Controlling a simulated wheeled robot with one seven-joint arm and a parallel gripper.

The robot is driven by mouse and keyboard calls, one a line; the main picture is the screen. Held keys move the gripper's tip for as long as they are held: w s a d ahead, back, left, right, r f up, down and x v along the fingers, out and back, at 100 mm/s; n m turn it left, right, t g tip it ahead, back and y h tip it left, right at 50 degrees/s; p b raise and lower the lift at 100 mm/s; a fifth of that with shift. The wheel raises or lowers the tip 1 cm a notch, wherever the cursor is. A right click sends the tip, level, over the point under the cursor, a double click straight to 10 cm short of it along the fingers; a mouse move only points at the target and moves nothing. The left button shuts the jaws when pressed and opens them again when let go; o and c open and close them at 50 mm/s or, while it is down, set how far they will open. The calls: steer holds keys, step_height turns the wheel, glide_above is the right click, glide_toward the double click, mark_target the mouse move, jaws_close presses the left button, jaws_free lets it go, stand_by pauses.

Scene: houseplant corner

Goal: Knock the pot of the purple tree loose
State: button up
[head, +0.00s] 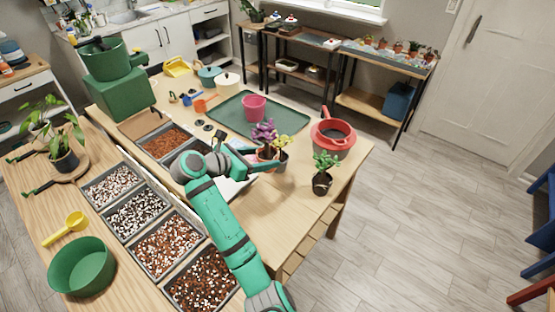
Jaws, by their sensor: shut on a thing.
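The purple tree (264,131) stands upright in a small orange-brown pot (266,153) near the middle of the wooden table. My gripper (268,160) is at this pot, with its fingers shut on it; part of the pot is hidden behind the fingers. A plant with yellow-green and pink leaves (283,142) stands in a dark pot just right of it, close to my gripper. Whether the purple tree's pot touches the table is hard to tell.
A green mat (232,123) with a pink pot (254,107) lies behind. A red pot (332,138) and a leafy plant in a black pot (322,180) stand to the right. Trays of substrate (166,246) line the left. The table's right front edge is close.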

steer(key=shift+w+d+f, duration=0.7)
steer(key=shift+d+f, duration=0.6)
steer(key=shift+d, duration=0.2)
steer(key=shift+w+d+f, duration=0.65)
steer(key=shift+d+f, duration=0.65)
steer(key=shift+d, duration=0.25)
steer(key=shift+w+d+f, duration=0.7)
steer(key=shift+d+f, duration=0.6)
steer(key=shift+d, duration=0.2)
step_height(320, 180, down, 4)
steer(key=shift+r, duration=0.1)
steer(key=shift+c, duration=0.2)
steer(key=shift+r, duration=0.4)
steer(key=shift+w+d+r, duration=0.1)
steer(key=shift+d+r, duration=0.15)
steer(key=shift+r, duration=0.4)
steer(key=shift+w+d+r, duration=0.1)
steer(key=shift+d+r, duration=0.1)
steer(key=shift+r, duration=0.45)
steer(key=shift+f, duration=0.15)
